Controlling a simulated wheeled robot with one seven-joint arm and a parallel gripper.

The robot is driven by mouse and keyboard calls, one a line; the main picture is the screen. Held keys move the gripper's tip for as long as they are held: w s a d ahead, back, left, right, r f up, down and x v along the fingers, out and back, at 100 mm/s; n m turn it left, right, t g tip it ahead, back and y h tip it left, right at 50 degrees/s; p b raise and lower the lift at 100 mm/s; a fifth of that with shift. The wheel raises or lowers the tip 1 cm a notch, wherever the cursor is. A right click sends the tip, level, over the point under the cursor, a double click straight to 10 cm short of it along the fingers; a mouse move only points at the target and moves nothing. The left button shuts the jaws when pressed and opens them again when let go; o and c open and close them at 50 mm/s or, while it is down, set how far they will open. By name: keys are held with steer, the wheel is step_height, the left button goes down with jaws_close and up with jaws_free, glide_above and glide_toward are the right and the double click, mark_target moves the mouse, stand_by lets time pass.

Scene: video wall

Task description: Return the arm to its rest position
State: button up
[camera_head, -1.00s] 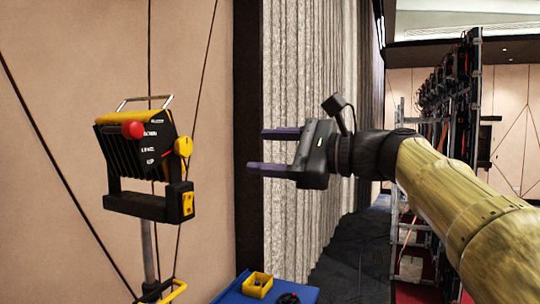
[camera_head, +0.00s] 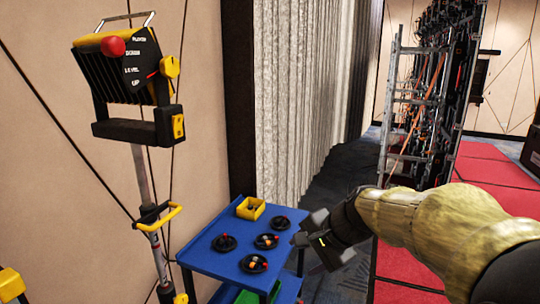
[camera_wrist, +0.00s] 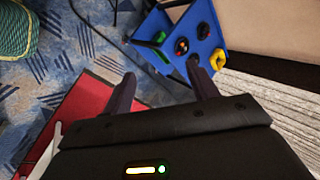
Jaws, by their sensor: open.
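My gripper (camera_wrist: 165,95) shows in the wrist view with its two dark fingers apart and nothing between them. In the head view my gripper (camera_head: 312,248) is low at the centre right, just right of the blue cart, pointing down and left; its fingertips are hard to make out there. My arm, in a tan sleeve, reaches in from the right edge.
A black and yellow lamp-like device (camera_head: 125,75) stands on a pole at left. A metal rack (camera_head: 405,105) and red floor panels (camera_head: 480,165) are at right.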

steer(key=s+d+f+n+g+h, duration=0.1)
steer(key=s+d+f+n+h, duration=0.1)
steer(key=s+f+n, duration=0.3)
steer(key=s+d+f+n+g+h, duration=0.1)
steer(key=s+d+f+n+h, duration=0.1)
steer(key=s+d+f+n, duration=0.3)
steer(key=s+f, duration=0.4)
steer(key=f, duration=0.2)
steer(key=shift+d+f+g+h, duration=0.15)
steer(key=shift+f+g+h, duration=0.25)
stand_by(0.8)
